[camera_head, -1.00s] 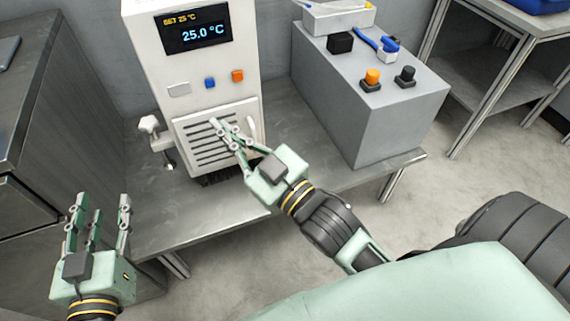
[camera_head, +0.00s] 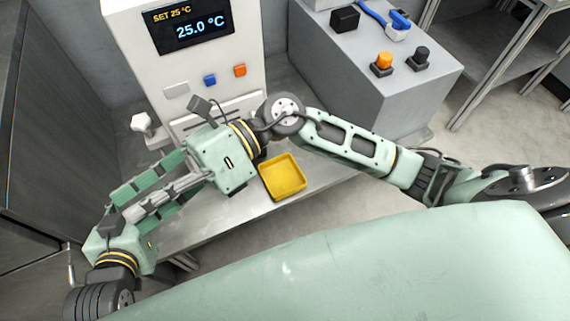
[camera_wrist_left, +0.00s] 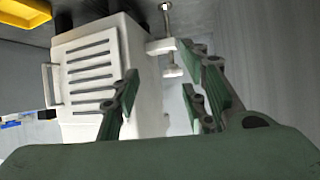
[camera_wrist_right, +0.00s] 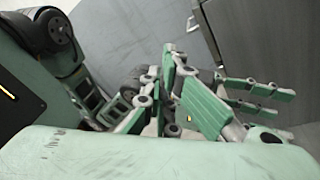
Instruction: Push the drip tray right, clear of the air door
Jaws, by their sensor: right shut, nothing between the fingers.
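The yellow square drip tray (camera_head: 284,178) lies flat on the metal bench, near its front edge. It shows partly in the left wrist view (camera_wrist_left: 25,12), apart from the white slatted air door (camera_wrist_left: 92,72), toward the door's handle side. In the head view my right arm hides most of the door. My right gripper (camera_head: 125,207) is shut and empty, reaching left across the bench front, away from the tray. My left gripper (camera_head: 112,228) is at lower left, its fingers overlapped by the right one's; in the left wrist view its fingers (camera_wrist_left: 165,68) are spread, with nothing between them.
The white machine (camera_head: 185,70) with a 25.0 °C display stands behind. A white clamp knob (camera_head: 142,122) sits left of the door. A grey box (camera_head: 385,90) with orange and black knobs stands right of the tray. Bench (camera_head: 322,168) to the tray's right is bare.

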